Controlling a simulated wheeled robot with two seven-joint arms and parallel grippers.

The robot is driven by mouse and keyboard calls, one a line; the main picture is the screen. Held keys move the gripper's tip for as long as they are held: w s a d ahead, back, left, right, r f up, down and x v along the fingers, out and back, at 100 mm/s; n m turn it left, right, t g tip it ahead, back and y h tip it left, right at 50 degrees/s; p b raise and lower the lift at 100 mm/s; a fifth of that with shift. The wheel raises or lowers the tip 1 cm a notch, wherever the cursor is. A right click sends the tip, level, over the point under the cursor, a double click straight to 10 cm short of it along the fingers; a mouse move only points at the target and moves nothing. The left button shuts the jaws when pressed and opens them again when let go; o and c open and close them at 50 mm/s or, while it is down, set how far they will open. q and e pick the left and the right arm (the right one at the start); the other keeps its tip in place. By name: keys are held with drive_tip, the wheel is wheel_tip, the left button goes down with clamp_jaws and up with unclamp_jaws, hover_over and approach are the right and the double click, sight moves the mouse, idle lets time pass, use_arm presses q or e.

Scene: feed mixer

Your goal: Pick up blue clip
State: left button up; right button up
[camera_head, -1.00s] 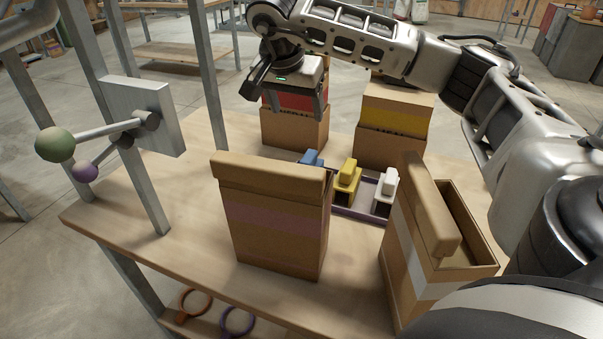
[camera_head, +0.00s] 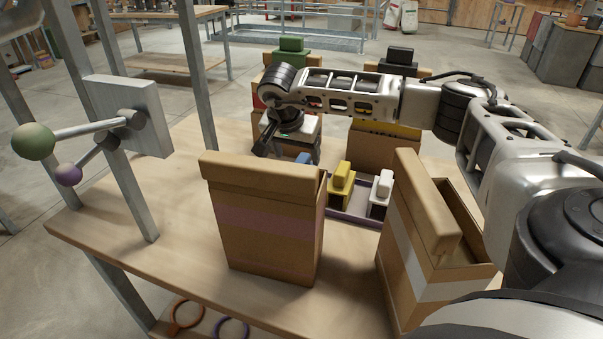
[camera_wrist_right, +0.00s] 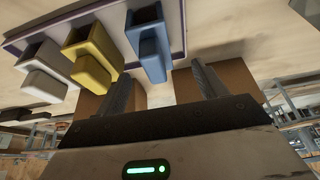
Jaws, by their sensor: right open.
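The blue clip (camera_wrist_right: 150,50) lies at one end of the tray (camera_wrist_right: 176,15) in the right wrist view, beside the yellow clip (camera_wrist_right: 92,62) and the white clip (camera_wrist_right: 42,72). In the head view only a small part of the blue clip (camera_head: 303,158) shows beneath my right gripper (camera_head: 290,154). That gripper is open and empty, with its fingers pointing down. In the right wrist view the fingertips of my right gripper (camera_wrist_right: 163,78) lie to either side of the blue clip's near end, apart from it. My left gripper is not in view.
A box with a purple band (camera_head: 263,222) stands in front of the tray (camera_head: 352,218), and a white-banded box (camera_head: 425,245) at its right. A yellow-banded box (camera_head: 378,154) stands behind. A lever mount (camera_head: 130,110) is at left.

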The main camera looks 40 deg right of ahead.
sight(302, 159)
drive_tip(key=x, duration=0.5)
drive_tip(key=shift+s+d, duration=0.25)
drive_tip(key=shift+c, duration=0.3)
drive_tip(key=c, duration=1)
